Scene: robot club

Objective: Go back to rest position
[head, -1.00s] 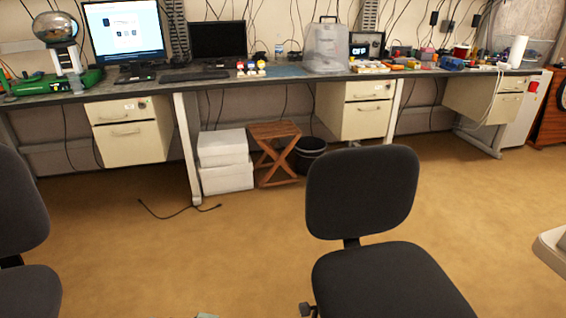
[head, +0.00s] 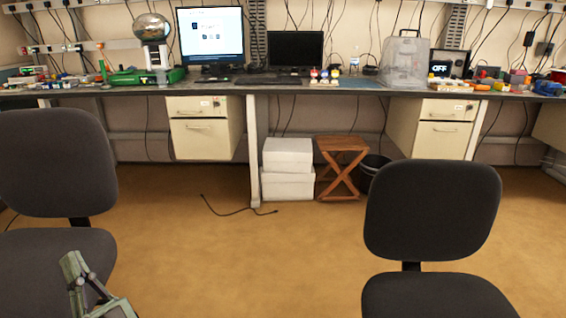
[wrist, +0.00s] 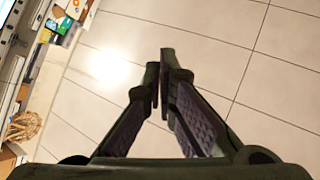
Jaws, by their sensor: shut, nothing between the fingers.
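My gripper (wrist: 160,88) shows in the wrist view with its two fingers together and nothing between them. It points toward a tiled surface, with a bright glare left of the fingertips. In the head view, part of my gripper (head: 88,285) shows at the bottom left, in front of the left chair's seat. It touches nothing that I can see. The rest of my arm is out of the head view.
A dark office chair (head: 57,165) stands at the left and another (head: 432,215) at the right. A long desk (head: 340,92) with monitors and small items runs along the wall. White boxes (head: 288,170) and a wooden stool (head: 341,165) are under it. Brown floor (head: 240,260) between the chairs is clear.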

